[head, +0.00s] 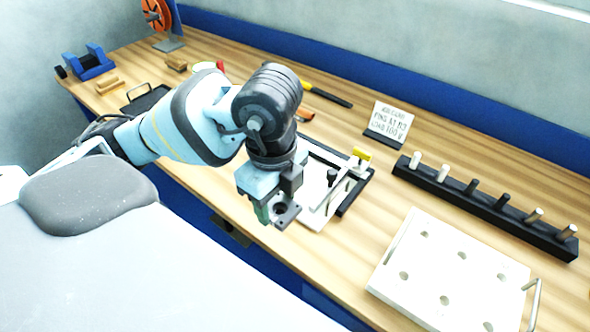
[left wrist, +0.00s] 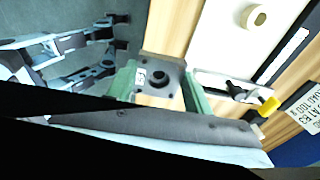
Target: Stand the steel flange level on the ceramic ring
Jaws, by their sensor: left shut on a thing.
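The steel flange (head: 288,216) is a dark grey square plate with a round central hole and small corner holes. My left gripper (head: 272,208) is shut on it and holds it above the front part of the bench. In the left wrist view the flange (left wrist: 145,85) sits between the two green fingers (left wrist: 158,88). The ceramic ring (left wrist: 247,14) is a cream oval on a white board in the left wrist view, apart from the flange, toward the upper right. In the head view I cannot make the ring out; my left arm covers that area. My right gripper is not in view.
The white board (head: 318,217) carries a clamp with a yellow handle (head: 361,153) beside my gripper. A black rail with several pegs (head: 485,205), a white holed plate (head: 450,260) and a sign (head: 391,121) stand to the right. Bare wood lies between them.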

